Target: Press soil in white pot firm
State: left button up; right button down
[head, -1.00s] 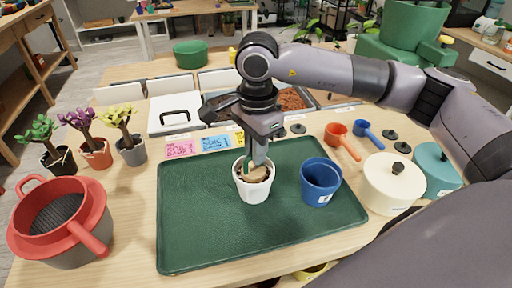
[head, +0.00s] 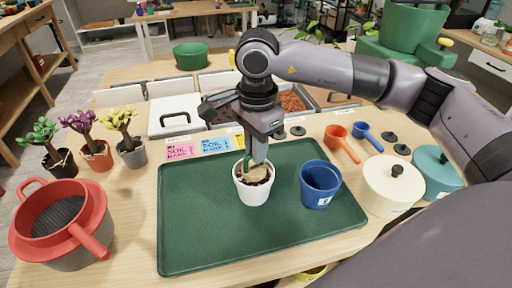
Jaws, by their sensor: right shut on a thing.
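The white pot (head: 254,190) stands upright on the green tray (head: 205,225). Dark soil (head: 264,180) shows inside its rim. My right gripper (head: 257,160) is above the pot, pointing down. It is shut on a tan and grey-green tool (head: 256,171), whose lower end is in the pot at the soil. How hard the tool bears on the soil cannot be told. My left gripper is not in view.
A blue pot (head: 320,186) stands right of the white pot. A red-rimmed sieve on a pot (head: 62,222) is at the left. A cream lidded pot (head: 393,185), scoops (head: 341,143) and small plants (head: 122,132) surround the tray. The tray's front is clear.

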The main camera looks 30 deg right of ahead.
jog(key=shift+r+p, duration=1.8)
jog(key=shift+r, duration=1.65)
